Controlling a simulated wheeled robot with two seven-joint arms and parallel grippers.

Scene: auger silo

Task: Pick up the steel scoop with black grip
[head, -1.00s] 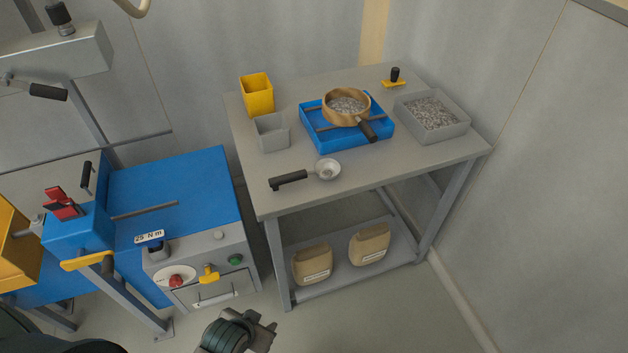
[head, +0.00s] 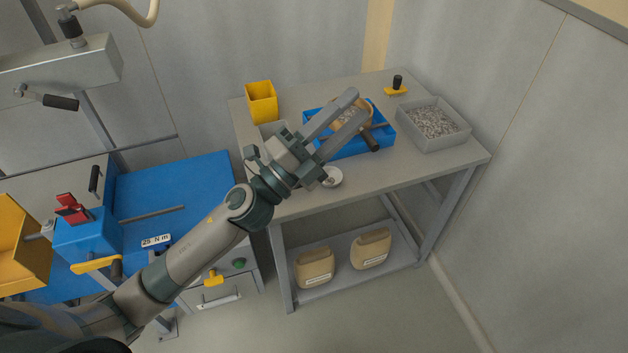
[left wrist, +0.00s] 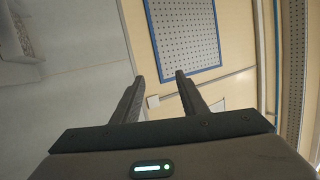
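The steel scoop (head: 333,177) lies on the grey table. In the head view only its round bowl shows; its black grip is hidden behind my left gripper. My left gripper (head: 352,107) is raised over the table, its two fingers apart and pointing up and to the right. In the picture the fingers overlap the sieve and the blue tray. In the left wrist view the left gripper (left wrist: 155,78) is open with nothing between its fingers, and the scoop is not visible there. My right gripper is not in view.
The table (head: 420,170) also holds a yellow container (head: 261,103), a blue tray (head: 350,150) with a wooden sieve, a grey bin (head: 436,128) of granules and a yellow tool with a black knob (head: 396,87). Two sacks sit on the lower shelf. Machinery stands at left.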

